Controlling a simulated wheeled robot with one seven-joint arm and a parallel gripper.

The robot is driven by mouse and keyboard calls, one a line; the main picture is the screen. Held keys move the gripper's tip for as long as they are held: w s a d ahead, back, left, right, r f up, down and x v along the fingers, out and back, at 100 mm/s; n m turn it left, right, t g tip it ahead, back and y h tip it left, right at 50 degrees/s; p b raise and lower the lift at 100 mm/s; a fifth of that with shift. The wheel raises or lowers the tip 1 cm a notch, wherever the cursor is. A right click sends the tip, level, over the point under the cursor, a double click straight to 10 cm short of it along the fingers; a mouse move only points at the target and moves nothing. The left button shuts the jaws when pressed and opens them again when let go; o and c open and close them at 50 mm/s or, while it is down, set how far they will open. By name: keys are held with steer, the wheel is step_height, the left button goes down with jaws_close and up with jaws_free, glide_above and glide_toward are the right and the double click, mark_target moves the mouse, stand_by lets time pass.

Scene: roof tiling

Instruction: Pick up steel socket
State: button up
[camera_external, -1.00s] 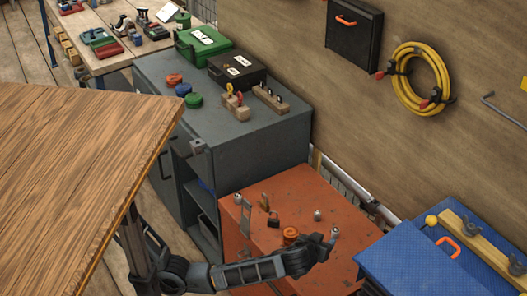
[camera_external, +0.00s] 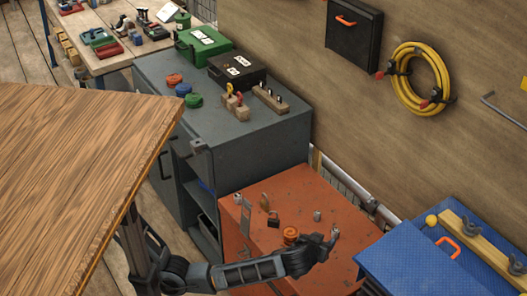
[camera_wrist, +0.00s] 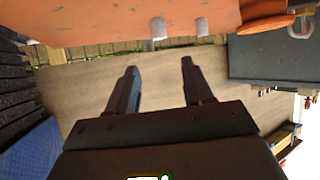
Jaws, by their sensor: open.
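Two small silver cylinders stand on the orange cabinet top (camera_external: 300,195); either could be the steel socket, and I cannot tell which. One (camera_external: 317,216) is farther back, and the other (camera_external: 335,232) is right by my gripper (camera_external: 328,241). The cylinders are beyond the fingertips, and no contact shows.
An orange round piece (camera_external: 290,234) sits close beside my wrist. A brown block (camera_external: 273,218) and a small padlock-like piece (camera_external: 264,201) stand farther left. A blue case (camera_external: 405,262) is at right, a grey cabinet (camera_external: 245,140) behind. The wooden tabletop (camera_external: 70,170) is at left.

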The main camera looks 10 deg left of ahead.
steer(key=shift+o, duration=0.7)
steer(key=shift+r, duration=0.1)
